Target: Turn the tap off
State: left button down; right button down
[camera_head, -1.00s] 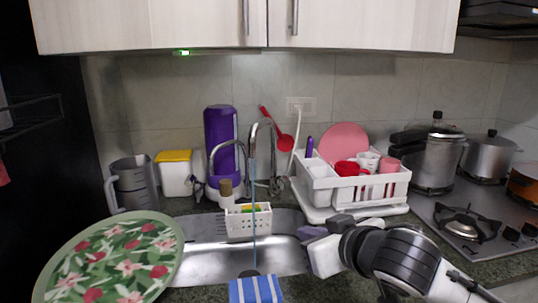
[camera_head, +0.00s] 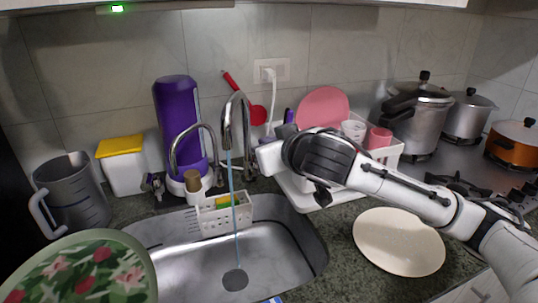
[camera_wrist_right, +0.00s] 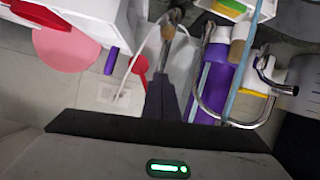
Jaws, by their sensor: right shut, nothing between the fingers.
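The chrome gooseneck tap (camera_head: 246,120) stands behind the sink. A thin blue stream of water (camera_head: 235,215) runs from its spout down to the drain. My right gripper (camera_head: 268,157) is just right of the tap, at the height of its lower body. In the right wrist view my shut fingers (camera_wrist_right: 163,92) point towards metal tap parts (camera_wrist_right: 170,28) and hold nothing. The head view hides most of the fingertips and the tap's handle behind the gripper, so I cannot tell whether they touch. My left gripper is out of view.
A second thin chrome spout (camera_head: 185,140) and a purple dispenser (camera_head: 178,115) stand left of the tap. A white caddy (camera_head: 212,218) hangs at the sink (camera_head: 290,245). The dish rack (camera_head: 330,180) is behind my right arm. A floral plate (camera_head: 80,270) covers the lower left; a cream plate (camera_head: 398,242) lies right.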

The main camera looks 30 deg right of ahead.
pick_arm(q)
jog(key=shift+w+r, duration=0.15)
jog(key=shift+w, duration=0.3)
pick_arm(e)
jog(key=f, duration=0.4)
jog(key=shift+w+d+f, duration=0.15)
jog(key=shift+w+d, duration=0.15)
jog(key=shift+d, duration=0.05)
